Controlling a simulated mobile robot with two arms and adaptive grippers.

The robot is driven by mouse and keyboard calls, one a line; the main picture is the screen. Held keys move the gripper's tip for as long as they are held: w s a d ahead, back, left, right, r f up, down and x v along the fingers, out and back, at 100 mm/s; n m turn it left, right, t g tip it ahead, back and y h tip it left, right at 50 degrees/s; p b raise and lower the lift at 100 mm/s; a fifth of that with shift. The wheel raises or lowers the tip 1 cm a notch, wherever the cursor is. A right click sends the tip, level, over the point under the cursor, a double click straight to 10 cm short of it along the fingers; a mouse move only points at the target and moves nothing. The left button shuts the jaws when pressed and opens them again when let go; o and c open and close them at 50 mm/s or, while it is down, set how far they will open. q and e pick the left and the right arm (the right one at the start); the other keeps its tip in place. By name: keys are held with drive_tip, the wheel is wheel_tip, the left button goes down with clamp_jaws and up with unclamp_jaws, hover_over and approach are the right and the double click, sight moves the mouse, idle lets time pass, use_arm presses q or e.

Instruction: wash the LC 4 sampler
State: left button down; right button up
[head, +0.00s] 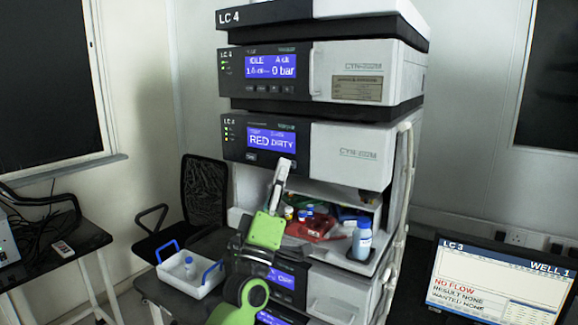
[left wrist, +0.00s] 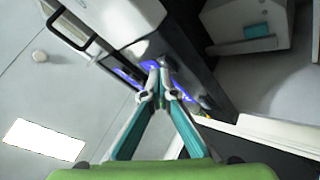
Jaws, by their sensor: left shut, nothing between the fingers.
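The LC 4 stack stands at centre, marked LC 4 on its top unit (head: 315,12). Its sampler (head: 350,155) has a blue screen (head: 270,140) reading RED and DIRTY, with small text too fine to read. Below the screen is an open bay with a red tray (head: 312,228) and several small vials. My left gripper (head: 282,165) is shut and empty, pointing up in front of the sampler's lower front; I cannot tell whether it touches. In the left wrist view its closed fingertips (left wrist: 157,67) are in front of blue-lit screens. My right gripper is not in view.
A blue-capped bottle (head: 362,238) stands at the bay's right. A white carrier with blue handles (head: 190,287) holds a small bottle at lower left. A pump unit (head: 365,75) reading IDLE and 0 bar sits above. A monitor (head: 500,285) shows LC 3, NO FLOW. A black chair (head: 204,190) stands behind.

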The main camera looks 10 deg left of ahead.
use_arm(q)
drive_tip(key=shift+w, duration=0.2)
drive_tip(key=shift+s, duration=0.1)
idle(0.4)
drive_tip(key=shift+s+a, duration=0.2)
drive_tip(key=shift+s, duration=0.55)
drive_tip(key=shift+p, duration=0.3)
drive_tip(key=s, duration=0.1)
drive_tip(key=s+a+p, duration=0.1)
drive_tip(key=s, duration=0.2)
drive_tip(key=shift+s+a+p, duration=0.25)
drive_tip(key=shift+s+p, duration=0.1)
